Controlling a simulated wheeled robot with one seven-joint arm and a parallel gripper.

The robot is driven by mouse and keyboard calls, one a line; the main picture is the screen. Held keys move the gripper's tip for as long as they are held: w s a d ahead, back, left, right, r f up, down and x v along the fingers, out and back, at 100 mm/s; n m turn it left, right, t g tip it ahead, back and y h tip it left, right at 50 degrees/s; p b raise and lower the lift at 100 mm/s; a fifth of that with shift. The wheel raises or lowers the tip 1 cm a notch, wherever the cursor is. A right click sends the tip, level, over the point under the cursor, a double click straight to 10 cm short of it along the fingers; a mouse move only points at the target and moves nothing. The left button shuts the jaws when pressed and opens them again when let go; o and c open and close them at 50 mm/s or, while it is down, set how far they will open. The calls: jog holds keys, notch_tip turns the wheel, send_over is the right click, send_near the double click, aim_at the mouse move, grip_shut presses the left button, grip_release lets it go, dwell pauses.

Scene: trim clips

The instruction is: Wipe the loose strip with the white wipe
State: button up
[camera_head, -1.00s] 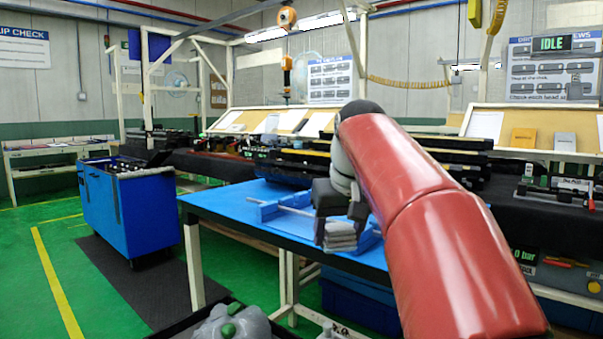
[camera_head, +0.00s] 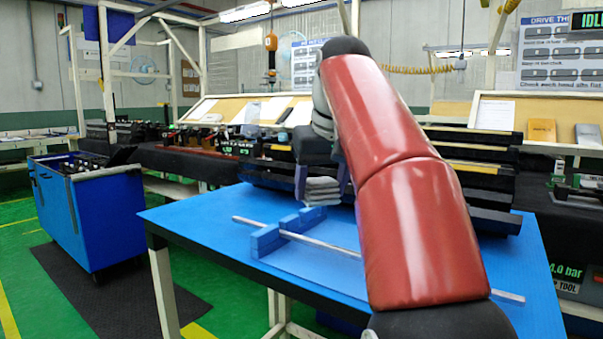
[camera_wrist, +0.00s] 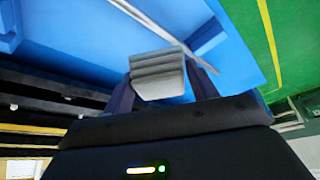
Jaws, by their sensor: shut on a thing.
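The loose strip (camera_head: 330,246) is a long, thin, pale metal bar. It rests across blue holder blocks (camera_head: 266,240) on the blue table (camera_head: 205,220), and my arm hides part of it. The white wipe (camera_head: 322,191) is a folded, light grey-white pad in layers. My gripper (camera_head: 319,180) is shut on it, and it hangs beyond the strip, apart from it. In the wrist view the wipe (camera_wrist: 158,80) sits between the two dark fingers, with the strip (camera_wrist: 152,22) and a blue block (camera_wrist: 206,38) past it.
Dark racks with long trim pieces (camera_head: 470,170) stand along the table's far side. A blue cart (camera_head: 95,215) stands on the floor at left. The near left part of the tabletop is clear.

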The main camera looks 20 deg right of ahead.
jog(key=shift+w, duration=0.35)
jog(key=shift+w+f, duration=0.1)
jog(key=shift+f, duration=0.05)
jog(key=b, duration=0.2)
send_over(319, 243)
notch_tip(319, 243, down, 5)
jog(key=shift+w+r, duration=0.15)
jog(key=shift+r, duration=0.05)
jog(key=shift+f+b, duration=0.4)
jog(key=shift+f, duration=0.15)
jog(key=shift+f+b, duration=0.75)
jog(key=shift+f, duration=0.2)
